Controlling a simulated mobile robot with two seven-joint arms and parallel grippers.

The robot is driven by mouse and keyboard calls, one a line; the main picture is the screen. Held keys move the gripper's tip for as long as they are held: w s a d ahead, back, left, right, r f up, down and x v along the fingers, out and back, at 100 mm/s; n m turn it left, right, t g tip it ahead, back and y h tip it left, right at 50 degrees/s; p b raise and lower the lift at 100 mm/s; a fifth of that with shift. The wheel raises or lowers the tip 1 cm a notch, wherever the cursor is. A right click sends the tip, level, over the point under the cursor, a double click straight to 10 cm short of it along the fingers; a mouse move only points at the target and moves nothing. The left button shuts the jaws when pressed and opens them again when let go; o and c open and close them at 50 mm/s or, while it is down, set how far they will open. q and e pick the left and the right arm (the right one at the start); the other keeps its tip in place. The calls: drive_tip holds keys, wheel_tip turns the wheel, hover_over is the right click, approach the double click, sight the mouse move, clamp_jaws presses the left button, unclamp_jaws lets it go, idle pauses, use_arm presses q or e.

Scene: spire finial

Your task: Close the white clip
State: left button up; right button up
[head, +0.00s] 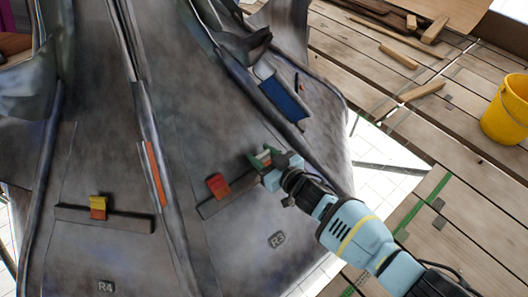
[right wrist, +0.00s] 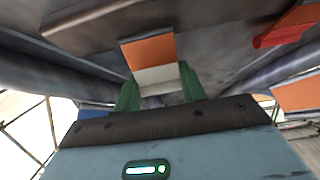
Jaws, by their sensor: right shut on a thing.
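The white clip (right wrist: 157,77) shows between the green fingers of my right gripper (right wrist: 158,84) in the right wrist view, with an orange part (right wrist: 148,52) just beyond it. The fingers are shut on its two sides. In the head view my right gripper (head: 264,159) is at the upper end of a dark bar on the panel marked R3 (head: 277,239), and only a small pale bit of the clip shows there. Whether the clip is open or closed I cannot tell. My left gripper is not in view.
A red clip (head: 218,186) sits on the same bar, left of my right gripper. A blue panel (head: 284,98) lies above. A yellow bucket (head: 506,112) stands on the planks at right.

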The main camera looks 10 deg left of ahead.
drive_tip(key=shift+a+g+h+p, duration=0.45)
drive_tip(key=shift+g+p, duration=0.25)
drive_tip(key=shift+p, duration=0.2)
drive_tip(key=shift+w+f+h+p, duration=0.15)
drive_tip(key=shift+f+h+p, duration=0.05)
drive_tip(key=shift+h+p, duration=0.15)
drive_tip(key=shift+d, duration=0.1)
drive_tip(key=o, duration=0.9)
drive_tip(key=shift+w, duration=0.1)
drive_tip(key=shift+d, duration=0.1)
